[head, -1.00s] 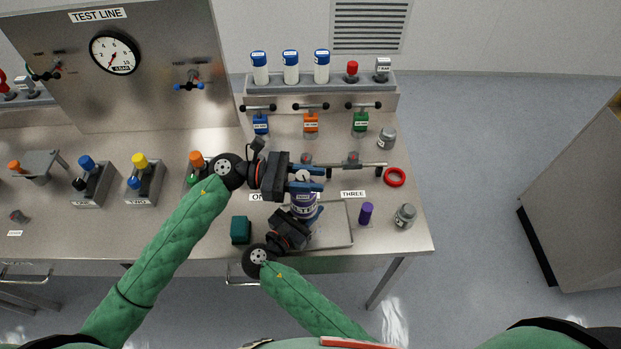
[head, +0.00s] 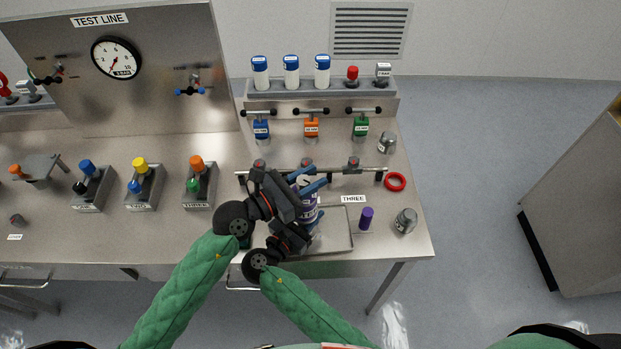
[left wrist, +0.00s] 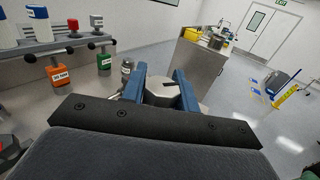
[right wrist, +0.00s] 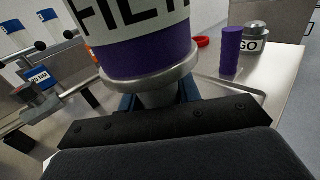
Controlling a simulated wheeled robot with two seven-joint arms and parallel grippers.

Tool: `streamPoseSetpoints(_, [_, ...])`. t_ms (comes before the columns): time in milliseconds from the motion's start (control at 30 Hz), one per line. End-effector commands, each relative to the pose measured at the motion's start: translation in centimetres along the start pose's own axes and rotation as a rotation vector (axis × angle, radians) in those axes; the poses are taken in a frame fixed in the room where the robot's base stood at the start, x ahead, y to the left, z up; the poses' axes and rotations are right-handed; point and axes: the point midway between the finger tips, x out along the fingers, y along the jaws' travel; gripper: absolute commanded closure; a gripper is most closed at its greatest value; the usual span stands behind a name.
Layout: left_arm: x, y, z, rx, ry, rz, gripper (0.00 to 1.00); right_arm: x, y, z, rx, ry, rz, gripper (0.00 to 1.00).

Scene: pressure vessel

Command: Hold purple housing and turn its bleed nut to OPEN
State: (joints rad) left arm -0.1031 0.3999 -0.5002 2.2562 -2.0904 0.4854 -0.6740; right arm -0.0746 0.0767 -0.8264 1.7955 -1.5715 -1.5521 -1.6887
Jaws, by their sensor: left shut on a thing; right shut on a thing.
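The purple housing (head: 309,208), with a white label, stands upright over the tray at the front right of the bench. Its purple body and "FILTER" lettering fill the top of the right wrist view (right wrist: 150,57). My right gripper (head: 312,224) is shut on the narrow grey neck (right wrist: 160,95) under the housing's flange. My left gripper (head: 309,181) is above the housing, shut on the grey faceted bleed nut (left wrist: 161,91), with one blue finger on each side. A small dark lever or mark shows beside the nut. No OPEN mark is readable.
A rail with clamps (head: 335,171) runs just behind the housing. A metal tray (head: 350,240) lies under it. A small purple cylinder (head: 366,218), a grey canister (head: 405,221) and a red ring (head: 395,182) stand to the right. Valve blocks (head: 200,187) stand left.

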Motion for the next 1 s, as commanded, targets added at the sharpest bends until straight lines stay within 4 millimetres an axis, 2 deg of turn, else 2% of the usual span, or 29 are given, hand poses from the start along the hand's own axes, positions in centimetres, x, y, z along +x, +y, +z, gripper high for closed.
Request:
streamPoseSetpoints(600, [0.00,0.42,0.15,-0.005,-0.005,0.277,0.93,-0.10,0.06,-0.05,-0.002,0.001,0.002,1.00])
streamPoseSetpoints(1000, [-0.13,0.66,0.09,-0.003,-0.002,0.372,0.93,-0.09,0.04,-0.07,-0.002,0.001,0.002,1.00])
